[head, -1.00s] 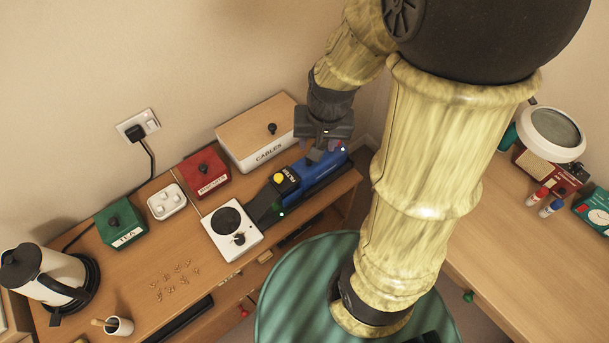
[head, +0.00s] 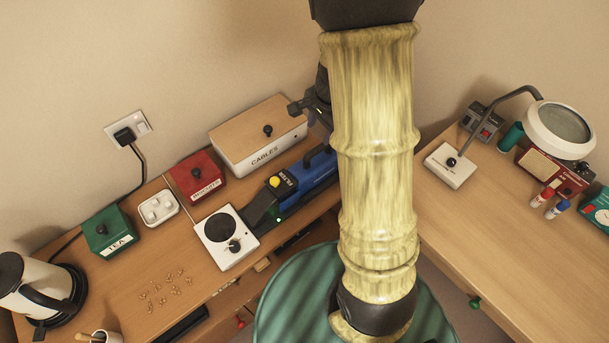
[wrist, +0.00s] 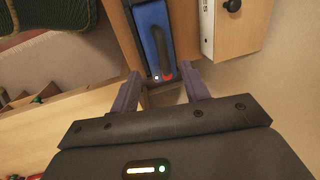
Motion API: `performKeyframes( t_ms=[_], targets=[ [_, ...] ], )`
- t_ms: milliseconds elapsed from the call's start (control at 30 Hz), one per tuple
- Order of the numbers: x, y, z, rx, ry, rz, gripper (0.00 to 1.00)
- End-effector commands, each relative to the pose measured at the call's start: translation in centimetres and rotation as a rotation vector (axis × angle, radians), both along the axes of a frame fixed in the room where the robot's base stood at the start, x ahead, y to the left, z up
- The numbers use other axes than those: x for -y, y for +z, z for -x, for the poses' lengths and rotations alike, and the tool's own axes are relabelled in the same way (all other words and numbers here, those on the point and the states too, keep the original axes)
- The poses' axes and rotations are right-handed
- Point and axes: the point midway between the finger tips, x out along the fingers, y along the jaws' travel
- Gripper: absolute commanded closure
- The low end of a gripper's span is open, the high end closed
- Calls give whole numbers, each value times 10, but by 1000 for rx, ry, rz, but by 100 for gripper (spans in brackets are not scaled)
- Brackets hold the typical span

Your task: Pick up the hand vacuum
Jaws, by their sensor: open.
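The hand vacuum (head: 310,175) is blue and black with a yellow button. It lies in a dark cradle on the left desk, in front of the cables box, with a green light beside it. Its right end is hidden behind my arm in the head view. In the wrist view its blue body (wrist: 158,40) lies beyond and between my fingertips. My gripper (wrist: 158,88) is open and empty, apart from the vacuum. In the head view my gripper (head: 300,106) is partly hidden by my arm, near the right end of the cables box.
The cables box (head: 250,140) stands behind the vacuum against the wall. A white switch unit (head: 225,238) sits just left of it. A red box (head: 200,177), a green tea box (head: 108,230) and a kettle (head: 35,285) stand further left. A lamp (head: 556,130) is on the right desk.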

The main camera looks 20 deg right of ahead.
Motion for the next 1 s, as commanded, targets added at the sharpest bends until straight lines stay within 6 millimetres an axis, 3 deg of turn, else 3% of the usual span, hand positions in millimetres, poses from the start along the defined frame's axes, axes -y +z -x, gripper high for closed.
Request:
performKeyframes(
  t_ms=[433,1000],
  targets=[
    [-2,-76,-13,-2,-8,0,54],
    [-8,-92,-17,-2,-2,-1,54]
  ],
)
